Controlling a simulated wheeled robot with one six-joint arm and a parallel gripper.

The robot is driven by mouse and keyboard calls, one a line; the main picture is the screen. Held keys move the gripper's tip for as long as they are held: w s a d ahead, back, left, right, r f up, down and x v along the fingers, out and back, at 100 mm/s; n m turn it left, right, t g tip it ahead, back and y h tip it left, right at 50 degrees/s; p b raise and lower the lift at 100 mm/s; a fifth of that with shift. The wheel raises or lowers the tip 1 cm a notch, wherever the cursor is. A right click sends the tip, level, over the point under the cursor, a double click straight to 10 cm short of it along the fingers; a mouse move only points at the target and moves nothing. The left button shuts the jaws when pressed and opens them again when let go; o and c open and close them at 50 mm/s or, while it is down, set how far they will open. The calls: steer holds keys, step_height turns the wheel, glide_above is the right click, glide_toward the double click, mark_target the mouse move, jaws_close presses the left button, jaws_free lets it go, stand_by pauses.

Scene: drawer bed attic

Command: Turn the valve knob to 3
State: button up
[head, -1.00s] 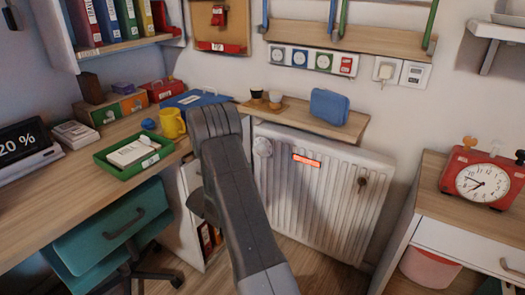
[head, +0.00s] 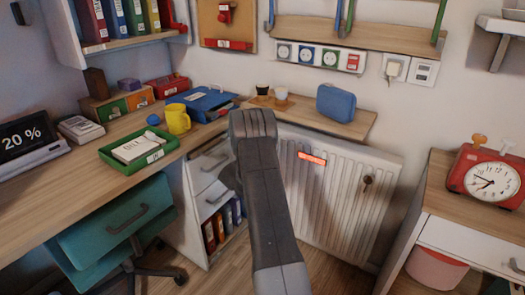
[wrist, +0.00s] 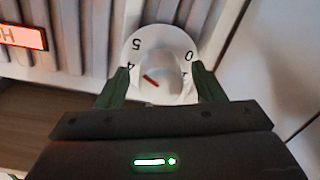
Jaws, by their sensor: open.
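The valve knob (wrist: 166,52) is white and round, at the top middle of the wrist view. The digits 5, 4, 0 and part of another show upside down on its face. A short red mark (wrist: 150,81) lies on its near part, close to the 4 in the picture. My gripper (wrist: 163,76) is open, with one green finger on each side of the knob's near part. I cannot tell whether the fingers touch it.
The white radiator (head: 338,200) stands against the wall, with a glowing red label (head: 312,158) on it. A wooden shelf (head: 335,126) above it carries a blue pouch (head: 342,103) and cups. A desk is at left, a cabinet with a red clock (head: 487,176) at right.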

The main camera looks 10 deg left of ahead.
steer(key=c, duration=1)
steer(key=shift+o, duration=0.2)
steer(key=shift+f, duration=0.1)
steer(key=shift+b, duration=0.3)
